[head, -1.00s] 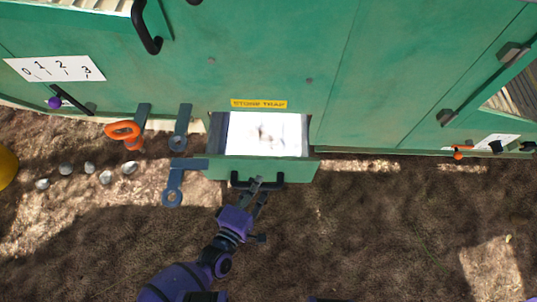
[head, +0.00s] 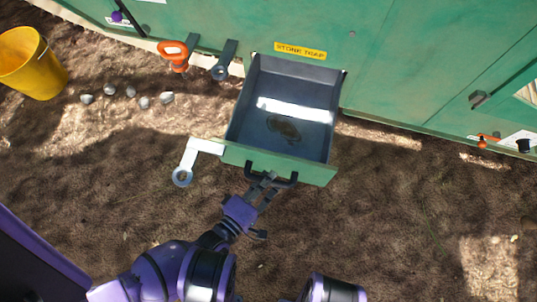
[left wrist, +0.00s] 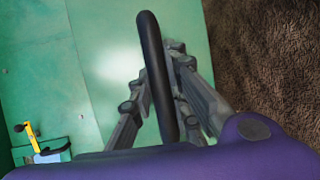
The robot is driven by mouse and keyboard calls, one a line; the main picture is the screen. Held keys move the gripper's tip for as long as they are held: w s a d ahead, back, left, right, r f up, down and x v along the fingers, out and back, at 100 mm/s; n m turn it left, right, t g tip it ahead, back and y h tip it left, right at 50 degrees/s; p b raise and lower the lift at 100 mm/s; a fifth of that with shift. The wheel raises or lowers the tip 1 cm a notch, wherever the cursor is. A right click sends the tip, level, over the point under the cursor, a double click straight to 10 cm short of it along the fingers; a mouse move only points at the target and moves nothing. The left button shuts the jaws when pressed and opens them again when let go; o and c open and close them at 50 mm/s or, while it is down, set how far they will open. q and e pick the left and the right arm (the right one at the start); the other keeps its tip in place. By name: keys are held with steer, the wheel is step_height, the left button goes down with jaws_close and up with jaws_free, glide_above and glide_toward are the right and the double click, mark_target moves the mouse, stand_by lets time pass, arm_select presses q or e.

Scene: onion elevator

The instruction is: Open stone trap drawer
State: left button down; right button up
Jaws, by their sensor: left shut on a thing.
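The stone trap drawer (head: 290,90) is pulled out of the green machine below the yellow "STONE TRAP" label (head: 300,51). Its grey inside shows a bright strip of light and a dark brownish patch on the floor. My left gripper (head: 263,184) is shut on the black handle (head: 287,182) on the drawer's green front (head: 310,172). In the left wrist view the handle (left wrist: 157,75) stands between the two fingers of the gripper (left wrist: 160,95). My right gripper is not in view.
An orange hook (head: 175,58) and another latch (head: 225,60) are on the machine. Several stones (head: 130,92) and a yellow bucket (head: 32,63) are on the ground at left. Ground in front is clear.

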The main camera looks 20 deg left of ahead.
arm_select(q)
steer(key=shift+r, duration=0.1)
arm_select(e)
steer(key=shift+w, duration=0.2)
arm_select(q)
steer(key=shift+w, duration=0.1)
steer(key=c, duration=2)
jaws_free()
steer(key=o, duration=0.4)
steer(key=shift+c, duration=0.2)
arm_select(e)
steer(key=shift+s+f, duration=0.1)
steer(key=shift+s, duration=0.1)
arm_select(q)
steer(key=v, duration=1.2)
